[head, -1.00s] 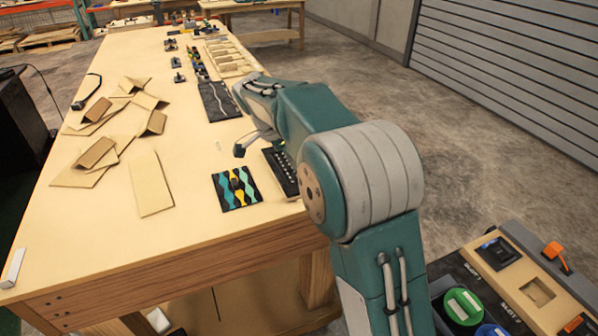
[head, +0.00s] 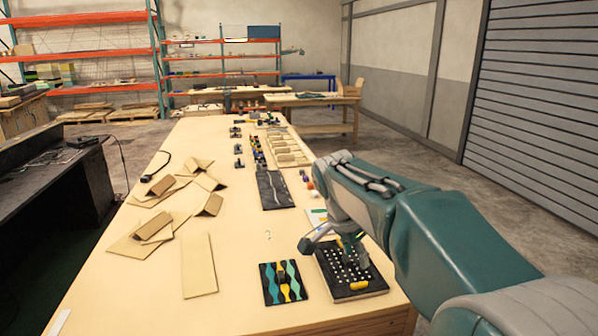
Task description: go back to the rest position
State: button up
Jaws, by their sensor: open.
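My gripper (head: 334,254) is at the end of my teal and grey arm, which reaches in from the right. It is open, with one dark-tipped finger out to the left and the other partly hidden by the wrist. It is over or close above a black console board (head: 330,284) with rows of white dots; contact cannot be told. A yellow piece (head: 358,286) lies at the board's near right part. I see nothing held between the fingers.
A black panel with teal and yellow wavy shapes (head: 270,291) lies left of the board. Cardboard pieces (head: 198,262) cover the table's left part. A dark panel (head: 274,190) and small parts line the far side. The front left of the wooden table (head: 130,310) is clear.

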jog(key=s+d+f+n+t+y, duration=0.1)
jog(key=s+n, duration=0.5)
jog(key=s, duration=0.6)
jog(key=s+d+f+n+t+y, duration=0.2)
jog(key=s+n, duration=0.4)
jog(key=s, duration=0.7)
jog(key=shift+s+f+t, duration=0.15)
jog(key=shift+f+t, duration=0.25)
jog(key=shift+f, duration=0.15)
